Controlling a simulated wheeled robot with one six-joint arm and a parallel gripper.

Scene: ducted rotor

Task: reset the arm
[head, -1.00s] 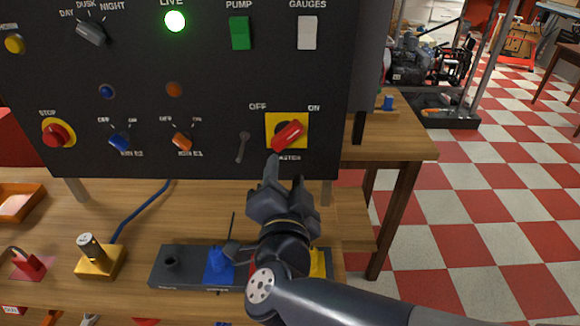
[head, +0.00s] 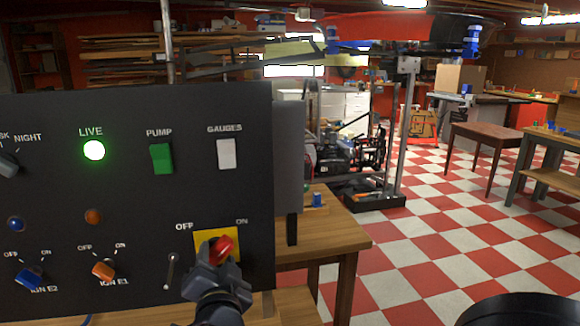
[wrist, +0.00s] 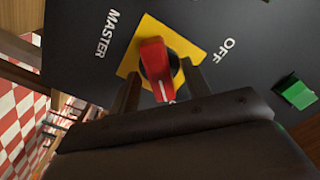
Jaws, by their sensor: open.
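My gripper (head: 214,262) is at the black control panel (head: 130,200), just in front of the red master switch handle (head: 222,248) on its yellow plate (head: 203,238). In the wrist view the red handle (wrist: 155,70) lies between my two open fingers (wrist: 162,92), with the yellow plate (wrist: 184,46) behind it. I cannot tell whether a finger touches the handle. In the head view the handle slants up toward ON. The green LIVE lamp (head: 93,150) is lit.
A green PUMP switch (head: 161,158), a white GAUGES switch (head: 226,154) and an orange IGN E1 knob (head: 103,269) are on the same panel. A wooden table (head: 335,238) extends to its right. Checkered floor (head: 440,245) lies open further right.

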